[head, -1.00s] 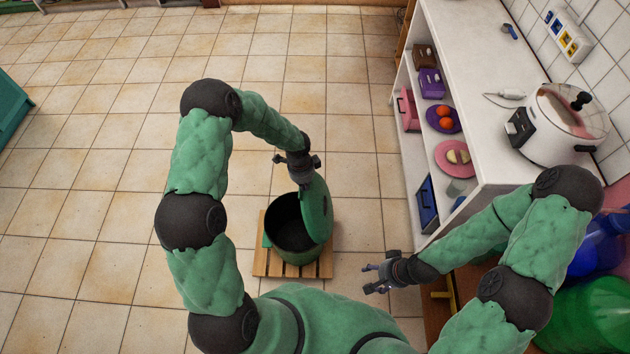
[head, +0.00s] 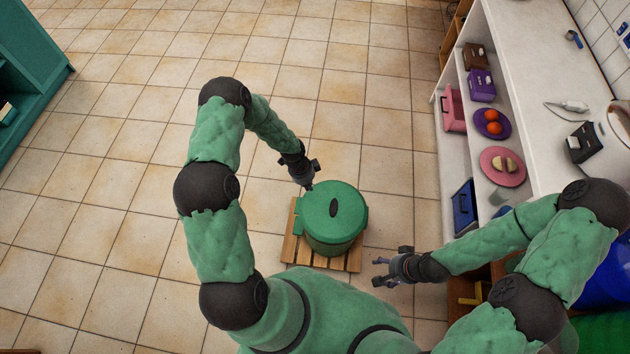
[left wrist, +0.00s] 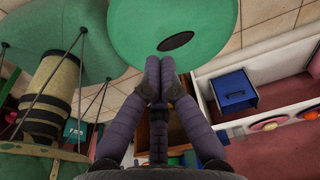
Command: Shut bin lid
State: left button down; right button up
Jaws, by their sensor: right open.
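The green bin (head: 333,238) stands upright on a slatted wooden pallet (head: 297,252). Its round green lid (head: 318,205) lies flat over the opening, with a dark oval mark in its middle. The lid also shows in the left wrist view (left wrist: 215,22). My left gripper (head: 308,184) is at the lid's upper left edge; in the left wrist view its two fingers (left wrist: 160,65) are together with nothing between them. Whether they touch the lid I cannot tell. My right gripper (head: 382,270) is open and empty, to the lower right of the bin. The bin's inside is hidden.
A white shelf unit (head: 450,150) at the right holds a purple box (head: 481,85), a pink plate (head: 490,160) and a blue bin (head: 464,208). A teal cabinet (head: 45,75) stands at the upper left. The tiled floor between is clear.

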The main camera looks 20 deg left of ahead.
pick_arm(q)
jog(key=s+a+f+b, duration=0.1)
jog(key=a+f+b, duration=0.2)
jog(key=f, duration=0.6)
jog(key=s+a+f+b, duration=0.1)
jog(key=a+f+b, duration=0.3)
jog(key=f, duration=0.5)
jog(key=b, duration=0.2)
jog(key=shift+b, duration=0.3)
pick_arm(e)
notch_tip(320, 180, down, 10)
jog(key=shift+s+a+f, duration=0.15)
jog(key=shift+s+a, duration=0.05)
jog(key=shift+a, duration=0.25)
pick_arm(q)
jog(key=shift+s+f, duration=0.1)
jog(key=shift+s, duration=0.05)
